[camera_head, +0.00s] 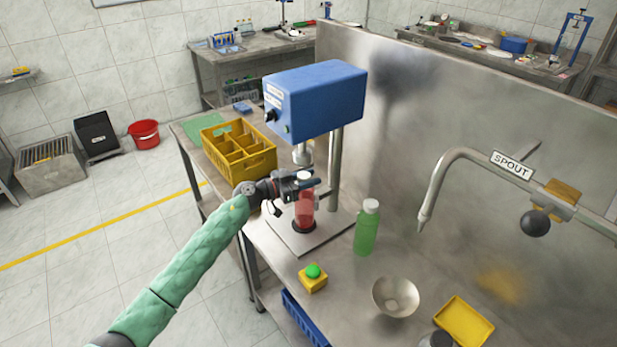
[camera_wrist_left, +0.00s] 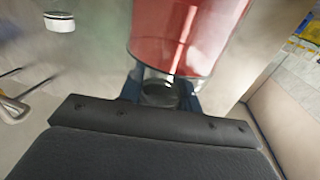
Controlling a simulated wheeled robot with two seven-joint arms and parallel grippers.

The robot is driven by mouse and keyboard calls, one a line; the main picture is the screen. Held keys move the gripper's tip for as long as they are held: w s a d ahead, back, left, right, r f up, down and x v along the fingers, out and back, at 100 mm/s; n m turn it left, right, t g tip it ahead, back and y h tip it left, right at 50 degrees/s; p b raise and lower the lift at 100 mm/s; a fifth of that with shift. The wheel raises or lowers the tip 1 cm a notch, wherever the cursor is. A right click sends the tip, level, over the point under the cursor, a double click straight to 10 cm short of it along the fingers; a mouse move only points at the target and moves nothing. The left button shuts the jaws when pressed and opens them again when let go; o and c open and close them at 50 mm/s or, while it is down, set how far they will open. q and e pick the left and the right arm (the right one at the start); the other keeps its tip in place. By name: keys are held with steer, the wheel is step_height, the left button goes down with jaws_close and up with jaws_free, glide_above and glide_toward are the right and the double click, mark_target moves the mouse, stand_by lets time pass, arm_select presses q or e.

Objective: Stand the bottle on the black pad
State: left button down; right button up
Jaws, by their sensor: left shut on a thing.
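The red see-through bottle (camera_head: 305,207) is upright in my left gripper (camera_head: 303,187), which is shut on it near its top. The black pad (camera_head: 304,230) lies on the press's metal base plate, directly below the bottle. I cannot tell whether the bottle's bottom touches the pad or is just above it. In the left wrist view the red bottle (camera_wrist_left: 187,35) fills the upper middle, partly cut off by the frame edge. My right gripper is not in view.
A green bottle (camera_head: 367,232) with a white cap stands to the right. A yellow crate (camera_head: 239,165) is behind left.

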mark_target(298, 182)
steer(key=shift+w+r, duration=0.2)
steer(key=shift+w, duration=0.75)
arm_select(q)
steer(key=c, duration=1)
jaws_free()
steer(key=shift+f, duration=0.1)
steer(key=shift+o, duration=0.2)
steer(key=shift+a, duration=0.15)
steer(key=shift+s+a, duration=0.2)
steer(key=shift+a, duration=0.1)
steer(key=b+v, duration=0.1)
steer(key=v, duration=0.1)
steer(key=shift+s+a, duration=0.1)
steer(key=shift+a, duration=0.15)
steer(key=b+v, duration=0.2)
steer(key=v, duration=0.6)
steer(key=shift+a, duration=0.2)
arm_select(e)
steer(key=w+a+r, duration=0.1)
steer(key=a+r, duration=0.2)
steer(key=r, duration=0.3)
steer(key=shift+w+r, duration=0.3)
